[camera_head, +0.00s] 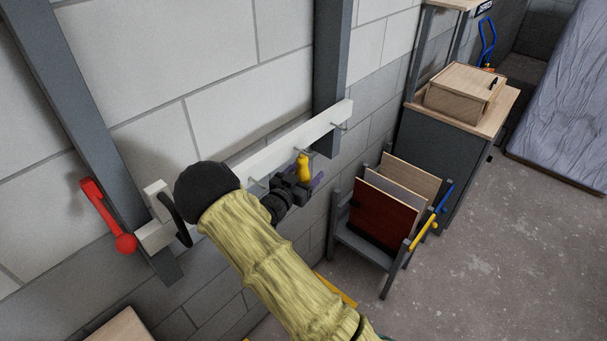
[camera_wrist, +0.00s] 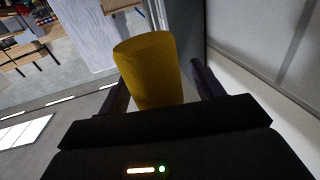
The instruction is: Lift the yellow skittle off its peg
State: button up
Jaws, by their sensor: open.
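In the wrist view the yellow skittle (camera_wrist: 151,68) stands large between my two fingers. My gripper (camera_head: 308,182) is at the skittle, its dark fingers on either side of it. In the wrist view my gripper (camera_wrist: 160,88) is open, with a gap visible at the right finger; whether the left finger touches is unclear. The peg that bears the skittle is hidden.
The white batten (camera_head: 322,122) carries other wire pegs and runs along the block wall between grey posts. A red item (camera_head: 107,216) hangs at left. A rack of boards (camera_head: 385,212) stands to the right below, beside a grey cabinet (camera_head: 431,152) with a wooden box (camera_head: 460,88).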

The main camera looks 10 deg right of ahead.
jog(key=shift+c, duration=0.2)
jog(key=shift+d, duration=0.1)
jog(key=c, duration=1.1)
jog(key=o, duration=0.3)
jog(key=shift+c, duration=0.7)
jog(key=shift+r+p, duration=0.3)
jog(key=shift+r, duration=0.4)
jog(key=shift+s, duration=0.1)
jog(key=s+d+b, duration=0.1)
jog(key=s+d, duration=0.3)
jog(key=s, duration=0.2)
jog(key=shift+d, duration=0.15)
